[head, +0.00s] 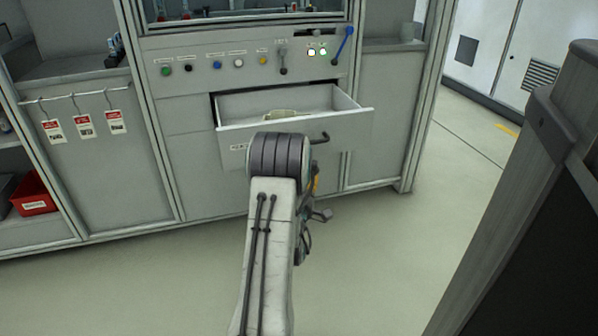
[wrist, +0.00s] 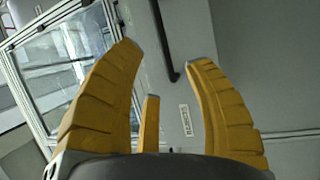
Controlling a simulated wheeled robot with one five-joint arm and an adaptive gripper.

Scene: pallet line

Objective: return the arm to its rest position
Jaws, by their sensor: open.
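My arm (head: 268,235) reaches forward from the bottom of the head view toward the open drawer (head: 345,125). Its rounded grey joint covers part of the drawer front. My gripper (wrist: 165,52) shows two spread yellow fingers in the wrist view, with nothing held between them. A third yellow finger part stands between them, lower down. In the head view the gripper is mostly hidden behind the arm. The drawer's dark bar handle (wrist: 165,42) appears beyond the fingertips in the wrist view; I cannot tell the gap. A small label (wrist: 186,120) is on the grey front.
The drawer sticks out from the grey cabinet and holds a pale object (head: 281,114). Above it is a button panel (head: 222,64) with a blue lever (head: 343,45). Red tags (head: 84,124) hang at left. A dark-sided cabinet (head: 530,210) stands close at right. Floor is clear at lower left.

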